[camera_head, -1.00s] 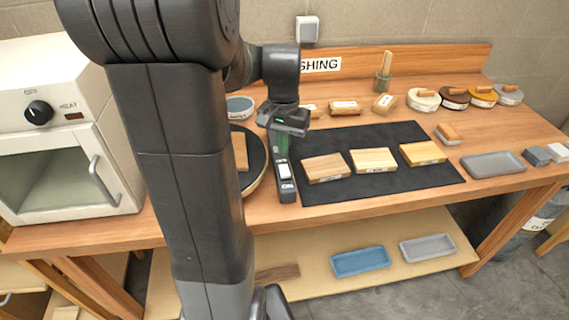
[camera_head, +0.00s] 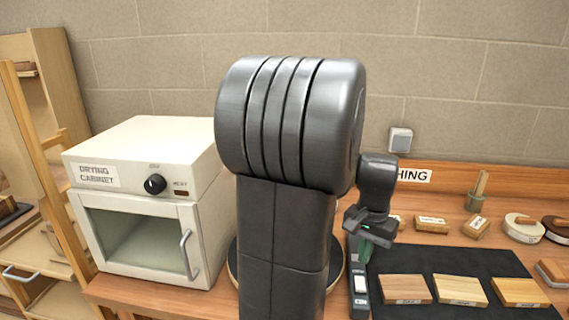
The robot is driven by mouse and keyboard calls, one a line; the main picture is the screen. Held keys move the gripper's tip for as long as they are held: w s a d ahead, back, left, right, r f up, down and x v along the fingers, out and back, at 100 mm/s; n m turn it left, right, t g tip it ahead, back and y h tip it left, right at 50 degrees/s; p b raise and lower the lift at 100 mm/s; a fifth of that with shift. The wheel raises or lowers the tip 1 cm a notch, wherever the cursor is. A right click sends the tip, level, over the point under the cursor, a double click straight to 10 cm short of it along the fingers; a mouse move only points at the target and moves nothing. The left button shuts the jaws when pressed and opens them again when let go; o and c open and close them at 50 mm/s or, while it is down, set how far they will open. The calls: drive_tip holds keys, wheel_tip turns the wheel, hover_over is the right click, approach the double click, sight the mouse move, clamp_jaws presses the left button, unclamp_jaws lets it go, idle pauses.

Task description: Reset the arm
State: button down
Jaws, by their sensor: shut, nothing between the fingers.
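My gripper (camera_head: 368,243) shows right of my large dark arm link, which fills the middle of the view. A round dark turntable (camera_head: 335,262) is mostly hidden behind my arm.
A white drying cabinet (camera_head: 140,215) with a closed glass door stands left. A black mat (camera_head: 420,262) with wooden blocks (camera_head: 460,290) lies right. A wall switch (camera_head: 400,139) is above. Air above the bench is clear.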

sight(360, 279)
drive_tip(key=shift+f+b, duration=2.4)
drive_tip(key=shift+f, duration=0.65)
drive_tip(key=shift+r, duration=0.15)
